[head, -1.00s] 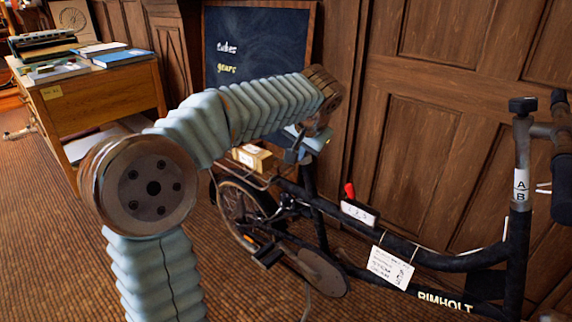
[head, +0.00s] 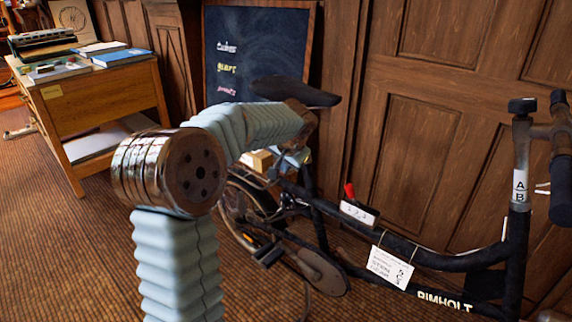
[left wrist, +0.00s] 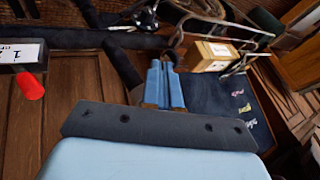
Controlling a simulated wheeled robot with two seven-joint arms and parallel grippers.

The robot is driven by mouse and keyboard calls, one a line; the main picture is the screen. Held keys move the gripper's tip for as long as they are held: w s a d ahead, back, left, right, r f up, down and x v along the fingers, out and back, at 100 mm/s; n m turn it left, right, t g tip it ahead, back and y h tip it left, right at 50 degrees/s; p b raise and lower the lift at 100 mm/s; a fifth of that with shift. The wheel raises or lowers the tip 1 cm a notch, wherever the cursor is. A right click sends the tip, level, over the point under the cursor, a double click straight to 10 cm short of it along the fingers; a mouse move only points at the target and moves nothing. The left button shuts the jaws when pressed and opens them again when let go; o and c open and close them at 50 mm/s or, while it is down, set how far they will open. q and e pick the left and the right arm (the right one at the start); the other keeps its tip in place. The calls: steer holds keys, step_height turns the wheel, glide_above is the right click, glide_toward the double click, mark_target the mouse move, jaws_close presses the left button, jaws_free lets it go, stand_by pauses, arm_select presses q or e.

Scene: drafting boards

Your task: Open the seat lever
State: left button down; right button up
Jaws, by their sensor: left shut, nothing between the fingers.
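A dark bicycle stands by the wall, with its black seat (head: 296,92) above my left forearm. Its frame tube (head: 385,240) runs down to the right. My left gripper (head: 298,158) is by the seat tube, below the seat and partly hidden by my wrist. In the left wrist view its blue fingers (left wrist: 163,85) are together and empty, next to a dark tube (left wrist: 123,66). I cannot make out the seat lever; it may be hidden behind my gripper or too small. My right gripper is not in view.
A red lever (head: 349,190) sits over a numbered white label on the frame. A small cardboard box (head: 260,160) is on the rear rack, close to my gripper. A chalkboard (head: 240,60) and wood panelling stand behind. A wooden desk (head: 110,95) is at the left.

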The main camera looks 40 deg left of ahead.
arm_select(q)
steer(key=shift+s+a+f+b, duration=0.15)
steer(key=shift+s+a+b, duration=0.1)
steer(key=shift+a, duration=0.25)
steer(key=shift+s+a+f+b, duration=0.15)
steer(key=shift+a+b, duration=0.05)
steer(key=shift+a, duration=0.3)
steer(key=shift+w+d, duration=0.1)
